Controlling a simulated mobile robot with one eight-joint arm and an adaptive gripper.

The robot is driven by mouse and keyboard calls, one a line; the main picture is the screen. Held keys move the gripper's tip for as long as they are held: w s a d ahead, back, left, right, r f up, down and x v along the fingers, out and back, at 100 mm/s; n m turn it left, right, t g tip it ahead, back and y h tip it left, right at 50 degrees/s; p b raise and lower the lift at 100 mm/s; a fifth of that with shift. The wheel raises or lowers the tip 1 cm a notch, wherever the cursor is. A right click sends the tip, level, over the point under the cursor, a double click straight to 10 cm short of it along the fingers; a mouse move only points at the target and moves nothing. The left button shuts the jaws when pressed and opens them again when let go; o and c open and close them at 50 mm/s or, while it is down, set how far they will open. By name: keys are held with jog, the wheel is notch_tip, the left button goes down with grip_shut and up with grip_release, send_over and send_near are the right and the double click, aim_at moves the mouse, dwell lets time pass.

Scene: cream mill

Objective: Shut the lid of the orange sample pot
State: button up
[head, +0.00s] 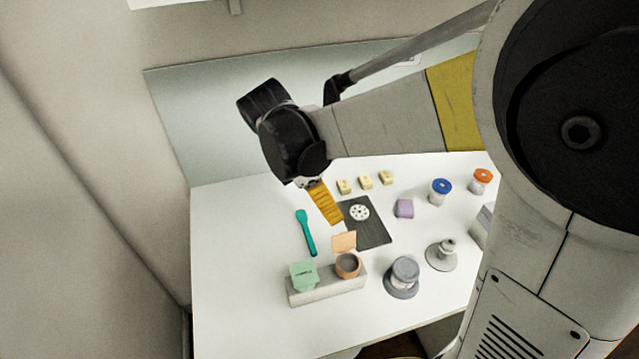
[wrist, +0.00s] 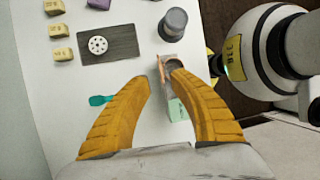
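The orange sample pot (head: 347,268) stands in the right part of a pale grey block (head: 325,291). Its light orange lid (head: 344,241) is open and stands up at the pot's far side. In the wrist view the lid (wrist: 161,69) shows nearly edge-on beside the open pot (wrist: 175,65), in the gap between my fingertips. My gripper (wrist: 160,80) is open and empty. In the head view my gripper (head: 326,206) hangs above the table, behind the pot, near the left edge of a dark mat. It appears apart from the lid.
A green-lidded pot (head: 304,276) sits left in the same block. A teal spatula (head: 306,233) lies to the left. The dark mat (head: 372,235) carries a white perforated disc (head: 359,212). A grey weight-like object (head: 402,277) stands right of the block. The table's left front is clear.

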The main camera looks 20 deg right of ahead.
aim_at(344, 242)
jog(key=b+x, duration=0.1)
jog(key=x, duration=0.7)
jog(key=shift+d+f+b, duration=0.1)
jog(key=shift+f+b, duration=0.15)
jog(key=shift+b, duration=0.15)
jog(key=shift+c, duration=0.5)
grip_shut()
